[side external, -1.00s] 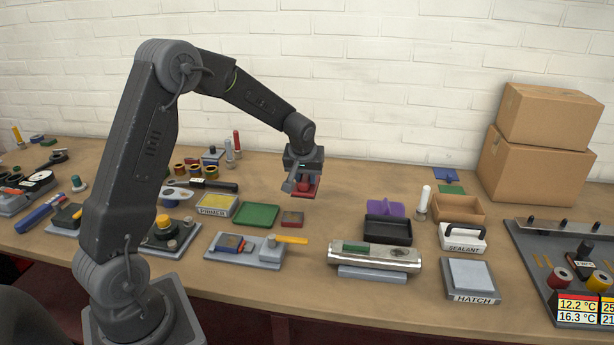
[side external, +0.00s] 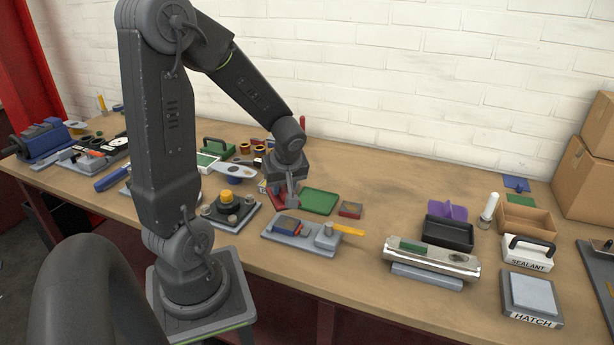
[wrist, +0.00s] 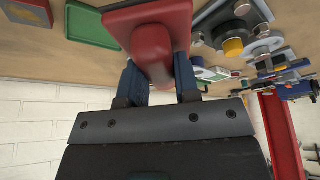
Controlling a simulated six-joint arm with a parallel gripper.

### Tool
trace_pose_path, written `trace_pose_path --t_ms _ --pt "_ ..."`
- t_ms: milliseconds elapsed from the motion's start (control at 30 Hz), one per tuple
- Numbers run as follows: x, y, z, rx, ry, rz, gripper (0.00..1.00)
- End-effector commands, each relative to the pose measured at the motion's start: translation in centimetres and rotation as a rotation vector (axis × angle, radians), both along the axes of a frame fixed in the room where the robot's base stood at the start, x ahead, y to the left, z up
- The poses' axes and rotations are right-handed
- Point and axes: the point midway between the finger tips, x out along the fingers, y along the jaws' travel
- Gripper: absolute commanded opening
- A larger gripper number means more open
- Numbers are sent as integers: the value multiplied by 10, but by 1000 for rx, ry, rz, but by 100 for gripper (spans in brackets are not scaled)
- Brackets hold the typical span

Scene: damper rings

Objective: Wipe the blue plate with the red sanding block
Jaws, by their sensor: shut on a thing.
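The red sanding block (wrist: 150,50) is in my gripper (wrist: 155,75), seen in the wrist view with its rounded red handle between the two fingers and its flat red base beyond. In the side external view my gripper (side external: 288,192) hangs over the bench, just left of the green tray, and hides most of the block. I cannot tell there how far the block is from the bench. A small flat blue plate (side external: 516,184) lies at the back right of the bench, well apart from my gripper.
The green tray (side external: 320,201) and a small red box (side external: 350,210) lie right of my gripper. A fixture with a yellow knob (side external: 228,200) stands at its left. A grey holder (side external: 300,235) with a yellow-handled tool is in front. Bare bench lies behind the tray.

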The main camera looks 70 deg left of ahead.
Motion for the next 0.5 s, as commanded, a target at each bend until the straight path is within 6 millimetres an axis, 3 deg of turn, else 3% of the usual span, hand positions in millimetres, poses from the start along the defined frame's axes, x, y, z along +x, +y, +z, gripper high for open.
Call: trace_pose_path --t_ms 500 --pt "-3 -1 -35 0 3 9 11"
